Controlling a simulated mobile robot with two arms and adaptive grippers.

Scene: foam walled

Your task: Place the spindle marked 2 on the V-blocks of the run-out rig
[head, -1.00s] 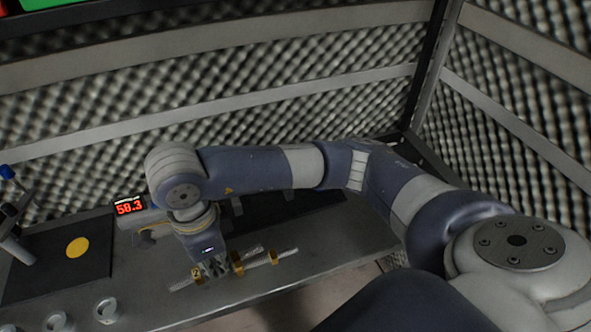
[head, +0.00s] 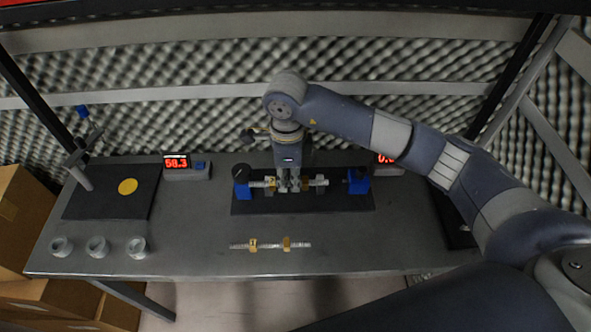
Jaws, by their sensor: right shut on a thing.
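My right gripper (head: 289,187) points down over the run-out rig, shut on a silvery spindle (head: 318,183) with yellow collars. The spindle lies level, left to right, over the rig's black base (head: 340,202), between the blue end blocks (head: 242,189) and (head: 358,185). The fingers hide its middle. I cannot tell whether it rests on the V-blocks or is just above them, nor read its mark. A second spindle (head: 270,245) with two yellow collars lies on the table in front of the rig; its tag is too small to read. My left gripper is not in view.
A display reading 58.3 (head: 176,162) stands left of the rig, another (head: 385,159) behind its right end. Several grey rings (head: 97,246) sit at front left. A dark mat (head: 110,205) bears a yellow disc (head: 127,186). The tabletop's front right (head: 390,245) is clear.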

